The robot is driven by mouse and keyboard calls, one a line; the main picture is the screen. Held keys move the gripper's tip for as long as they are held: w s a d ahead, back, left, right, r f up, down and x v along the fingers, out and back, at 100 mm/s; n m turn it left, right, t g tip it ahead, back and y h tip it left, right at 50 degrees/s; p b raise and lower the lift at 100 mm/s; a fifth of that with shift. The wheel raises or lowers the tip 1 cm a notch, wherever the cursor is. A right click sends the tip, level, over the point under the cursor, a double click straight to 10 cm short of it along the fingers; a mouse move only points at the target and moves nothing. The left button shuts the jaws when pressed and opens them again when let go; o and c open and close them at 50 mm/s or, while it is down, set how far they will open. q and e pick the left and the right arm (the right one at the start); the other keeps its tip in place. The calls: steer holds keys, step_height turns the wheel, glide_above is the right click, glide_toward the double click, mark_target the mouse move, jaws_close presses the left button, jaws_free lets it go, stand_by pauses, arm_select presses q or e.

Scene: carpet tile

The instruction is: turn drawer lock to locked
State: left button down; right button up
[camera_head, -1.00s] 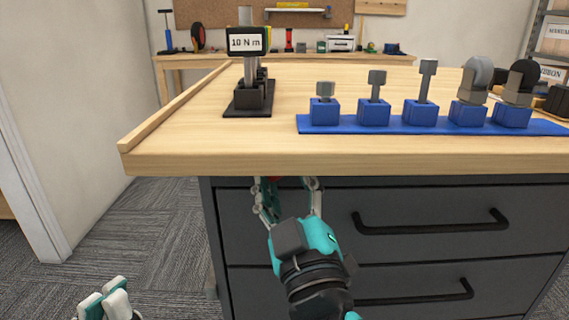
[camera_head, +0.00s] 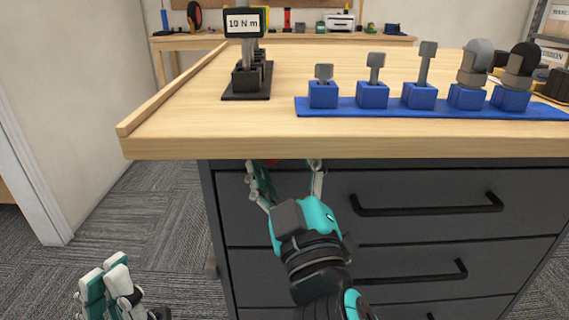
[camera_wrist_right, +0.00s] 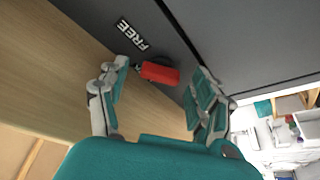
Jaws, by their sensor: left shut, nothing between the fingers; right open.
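The drawer lock is a red knob (camera_wrist_right: 159,72) on the dark cabinet front, beside a label (camera_wrist_right: 133,35) reading "FREE" in the right wrist view. In the head view only a bit of the red knob (camera_head: 273,161) shows below the tabletop edge, between the fingers. My right gripper (camera_head: 287,165) is open, its fingers either side of the knob with gaps; it also shows in the right wrist view (camera_wrist_right: 160,88). I cannot tell whether a finger touches the knob. My left gripper (camera_head: 104,280) is shut and empty, low at the left over the carpet.
The wooden tabletop (camera_head: 200,147) overhangs the grey drawers, just above my right gripper. A black drawer handle (camera_head: 430,207) is to the right. A blue tool rack (camera_head: 430,110) and a torque driver stand marked "10 N m" (camera_head: 245,80) stand on top.

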stand_by(0.3)
steer(key=shift+f+b, duration=0.15)
steer(key=shift+b, duration=0.3)
steer(key=m+h+b, duration=0.1)
steer(key=m+b, duration=0.2)
steer(key=m+t+h+b, duration=0.1)
steer(key=m+b, duration=0.2)
steer(key=b, duration=0.1)
steer(key=shift+a+f+m+h, duration=0.2)
steer(key=shift+m+h, duration=0.2)
steer(key=shift+r+m+t+h, duration=0.3)
steer(key=shift+m+h, duration=0.3)
steer(key=shift+m, duration=0.8)
steer(key=shift+h, duration=0.4)
